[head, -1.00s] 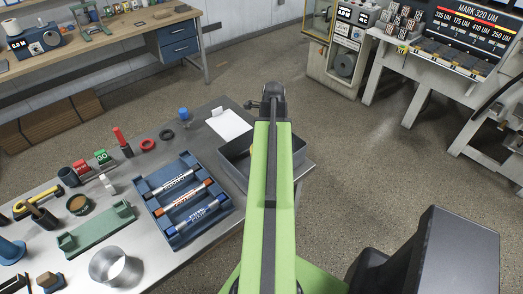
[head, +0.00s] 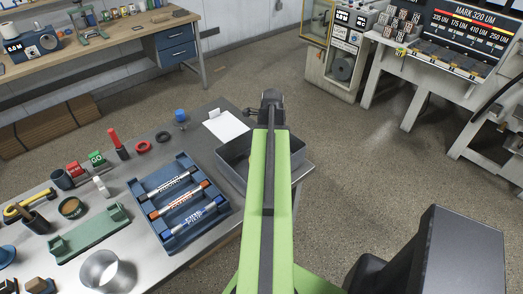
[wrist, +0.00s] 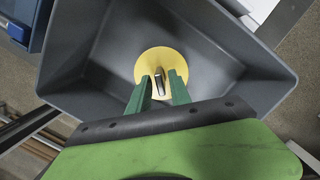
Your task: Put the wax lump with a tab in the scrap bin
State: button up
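The wax lump is a round yellow disc with a small grey upright tab (wrist: 151,58). In the wrist view it lies within the outline of the grey scrap bin (wrist: 70,75), near the floor's middle; whether it rests on the floor is hard to tell. My gripper (wrist: 161,80) points down into the bin. Its two green fingers stand on either side of the tab, with a gap showing around it, so they look open. In the head view the bin (head: 232,172) sits at the table's right corner, partly hidden by my arm, and the lump is hidden.
A blue rack (head: 160,222) with several labelled rods stands left of the bin. A white sheet (head: 226,127) lies behind the bin.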

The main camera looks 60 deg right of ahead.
jog(key=shift+o, duration=0.2)
notch_tip(320, 180, up, 13)
jog(key=s+p, duration=0.1)
jog(key=p, duration=1.2)
jog(key=shift+s+d, duration=0.3)
jog(key=shift+d, duration=0.15)
jog(key=w+a+n+g, duration=0.1)
jog(key=w+a+n, duration=1.3)
jog(key=w+a, duration=0.6)
jog(key=w+a+n, duration=0.3)
jog(key=a+n, duration=1.3)
jog(key=a, duration=1.5)
jog(key=shift+w+a+n+g+h, duration=0.2)
jog(key=shift+n+g+h, duration=0.1)
jog(key=shift+n+h, duration=0.1)
